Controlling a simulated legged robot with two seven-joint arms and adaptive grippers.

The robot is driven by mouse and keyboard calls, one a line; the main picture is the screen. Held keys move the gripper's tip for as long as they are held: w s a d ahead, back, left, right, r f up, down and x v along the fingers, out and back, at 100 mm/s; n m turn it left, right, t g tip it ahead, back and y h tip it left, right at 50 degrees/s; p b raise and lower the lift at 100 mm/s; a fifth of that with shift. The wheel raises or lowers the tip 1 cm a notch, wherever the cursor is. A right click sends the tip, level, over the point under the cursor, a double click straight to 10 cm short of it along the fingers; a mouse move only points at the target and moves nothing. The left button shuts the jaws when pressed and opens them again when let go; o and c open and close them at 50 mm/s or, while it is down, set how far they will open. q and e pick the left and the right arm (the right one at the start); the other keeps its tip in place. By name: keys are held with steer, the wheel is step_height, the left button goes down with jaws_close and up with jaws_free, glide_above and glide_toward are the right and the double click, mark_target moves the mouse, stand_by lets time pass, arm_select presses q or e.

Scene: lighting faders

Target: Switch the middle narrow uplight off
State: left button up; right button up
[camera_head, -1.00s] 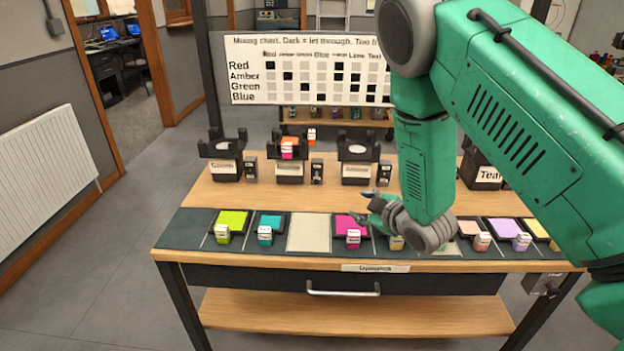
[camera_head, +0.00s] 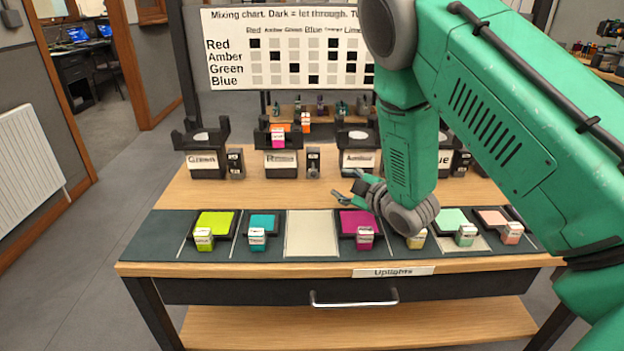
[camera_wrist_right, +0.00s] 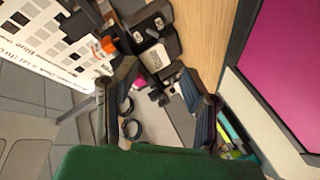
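Several black uplights stand in a row at the back of the bench, with labels on their fronts. One is at the left (camera_head: 201,160), one has an orange and a pink block on it (camera_head: 281,165), one is labelled Amber (camera_head: 359,163), and one at the right is partly hidden behind my arm. Small black switch boxes stand beside them, such as one (camera_head: 313,163) left of the Amber one. I cannot tell which is the middle narrow uplight, or its switch state. My right gripper (camera_head: 349,187) is open and empty, in front of the Amber uplight; its spread fingers also show in the wrist view (camera_wrist_right: 158,82).
Coloured gel squares with small labelled blocks line the bench's front strip, including lime (camera_head: 216,222), teal (camera_head: 263,222) and magenta (camera_head: 360,224). A pale panel (camera_head: 311,232) lies between teal and magenta. A mixing chart (camera_head: 285,50) stands behind. Bare wood (camera_head: 235,194) is clear at left.

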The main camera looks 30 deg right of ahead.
mark_target(313, 169)
steer(key=shift+w+d+f, duration=0.15)
steer(key=shift+w, duration=0.25)
steer(key=b+x, duration=0.2)
steer(key=x, duration=0.9)
steer(key=shift+w, duration=0.4)
steer(key=shift+w+d+f, duration=0.15)
steer(key=shift+w+f, duration=0.05)
steer(key=shift+w, duration=0.3)
